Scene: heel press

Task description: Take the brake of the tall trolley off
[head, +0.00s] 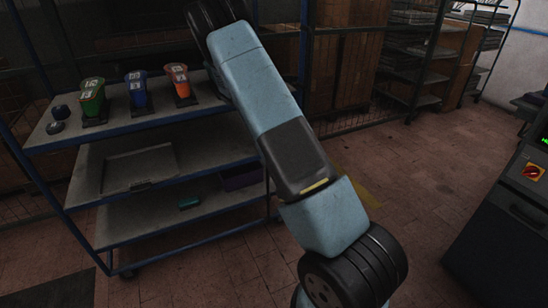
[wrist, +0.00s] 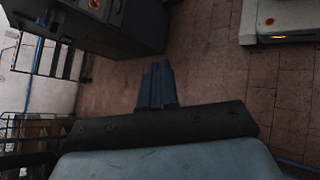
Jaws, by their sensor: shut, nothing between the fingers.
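Taller grey shelf racks (head: 408,72) stand at the back; I cannot tell which of these is the tall trolley. My gripper (wrist: 156,68) shows in the wrist view, its dark fingers together and empty, with the tiled floor behind them. In the head view my arm rises across the middle and hides part of the trolley's right side; my gripper is not visible there.
Green, blue and orange holders (head: 138,90) stand on the trolley's top shelf. A dark machine (head: 510,215) with a red knob stands at the right. In the wrist view a pale machine (wrist: 280,22) is at the upper right. Tiled floor (head: 440,150) is clear between.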

